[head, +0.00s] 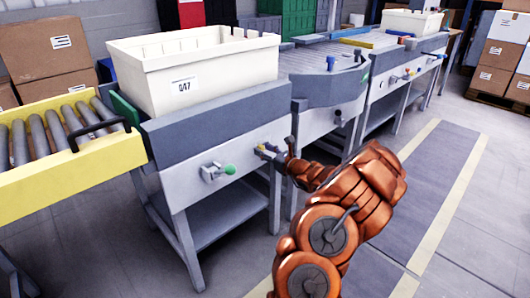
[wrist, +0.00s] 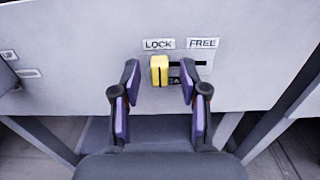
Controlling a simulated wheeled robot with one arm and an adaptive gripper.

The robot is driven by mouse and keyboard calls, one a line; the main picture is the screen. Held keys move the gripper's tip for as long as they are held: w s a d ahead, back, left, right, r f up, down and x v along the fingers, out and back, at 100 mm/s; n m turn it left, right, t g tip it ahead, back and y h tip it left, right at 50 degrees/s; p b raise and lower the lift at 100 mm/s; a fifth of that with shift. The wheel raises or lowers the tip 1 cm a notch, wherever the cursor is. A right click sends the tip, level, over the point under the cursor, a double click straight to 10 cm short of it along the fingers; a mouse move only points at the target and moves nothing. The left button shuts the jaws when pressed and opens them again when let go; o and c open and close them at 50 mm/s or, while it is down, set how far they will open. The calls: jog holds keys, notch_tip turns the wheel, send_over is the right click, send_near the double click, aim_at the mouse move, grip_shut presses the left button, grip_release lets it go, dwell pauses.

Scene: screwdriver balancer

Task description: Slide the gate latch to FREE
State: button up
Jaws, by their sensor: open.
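The gate latch is a yellow upright tab (wrist: 160,70) on a grey panel in the wrist view. It stands at the left end of a dark slot, below the LOCK label (wrist: 158,44). The FREE label (wrist: 203,43) is to its right, above the slot's other end. My gripper (wrist: 160,82) is open, with one purple-padded finger to the left of the tab and one to its right. Gaps show between the tab and both fingers in the picture; I cannot tell the depth. In the head view my gripper (head: 273,152) is at the front panel of the grey station.
A green-knobbed fitting (head: 224,170) sticks out of the same panel, left of my gripper. A white tote (head: 190,75) stands on top of the station. A yellow-sided roller conveyor (head: 70,150) adjoins at left. The floor (head: 470,230) at right is clear.

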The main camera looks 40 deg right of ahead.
grip_shut()
dwell(0.3)
dwell(0.4)
